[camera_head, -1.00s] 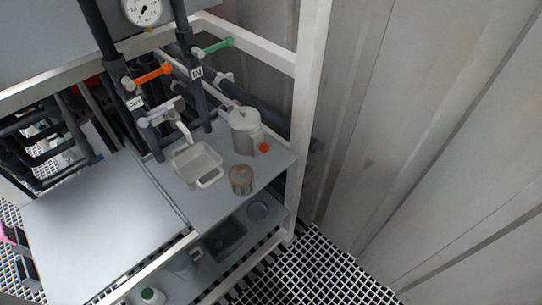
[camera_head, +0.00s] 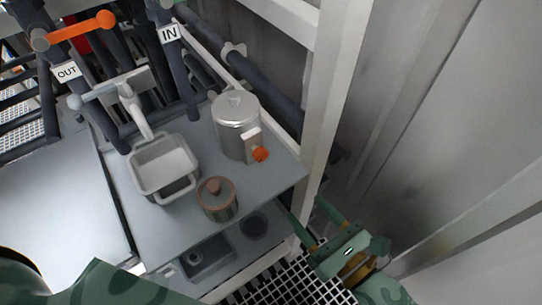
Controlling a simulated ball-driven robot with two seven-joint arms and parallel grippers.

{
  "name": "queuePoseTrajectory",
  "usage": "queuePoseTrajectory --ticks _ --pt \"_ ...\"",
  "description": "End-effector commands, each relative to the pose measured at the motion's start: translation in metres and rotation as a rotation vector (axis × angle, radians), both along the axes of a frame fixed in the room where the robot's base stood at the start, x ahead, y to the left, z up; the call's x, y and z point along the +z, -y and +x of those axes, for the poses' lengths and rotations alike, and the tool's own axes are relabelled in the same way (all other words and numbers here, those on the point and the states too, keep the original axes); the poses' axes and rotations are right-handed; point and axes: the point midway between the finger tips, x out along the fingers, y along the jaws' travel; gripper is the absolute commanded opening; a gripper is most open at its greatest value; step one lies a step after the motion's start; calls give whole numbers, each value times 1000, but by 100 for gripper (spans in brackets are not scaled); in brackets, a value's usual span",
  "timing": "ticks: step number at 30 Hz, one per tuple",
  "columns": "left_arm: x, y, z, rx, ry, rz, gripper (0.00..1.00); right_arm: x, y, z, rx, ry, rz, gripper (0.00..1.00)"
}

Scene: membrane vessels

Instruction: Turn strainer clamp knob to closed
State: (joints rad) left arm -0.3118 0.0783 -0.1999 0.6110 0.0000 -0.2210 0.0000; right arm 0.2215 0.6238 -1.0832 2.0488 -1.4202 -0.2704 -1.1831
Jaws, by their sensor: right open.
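The strainer (camera_head: 237,122) is a grey metal canister with a lid, standing on the grey shelf near its right rear. Its clamp knob (camera_head: 260,154) is orange and sits on a light block low on the canister's right front side. My right gripper (camera_head: 304,206) is green, open and empty. It is to the lower right of the knob, apart from it, near the white frame post. A green part of mine shows at the lower left, but no left gripper fingers are in view.
A white basin (camera_head: 163,168) stands left of the strainer under a tap. A white post (camera_head: 336,90) rises at the shelf's right. Dark pipes run behind. A lower shelf holds a dark tray (camera_head: 208,258).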

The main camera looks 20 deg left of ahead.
Motion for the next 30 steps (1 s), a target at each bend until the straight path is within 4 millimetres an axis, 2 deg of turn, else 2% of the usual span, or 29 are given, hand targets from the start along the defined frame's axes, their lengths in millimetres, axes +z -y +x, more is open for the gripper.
queuePoseTrajectory --ticks 9,16,22,30 --pt "12 1 22 0 40 -2 52 4 -60 47 0 1 4 52" --pt "10 0 23 0 40 -2 52 1 -100 78 0 -2 4 52" --pt "7 0 20 0 34 -1 52 0 -116 91 -1 -4 3 52" --pt "7 0 17 0 30 -1 52 0 -119 94 -1 -5 2 52"
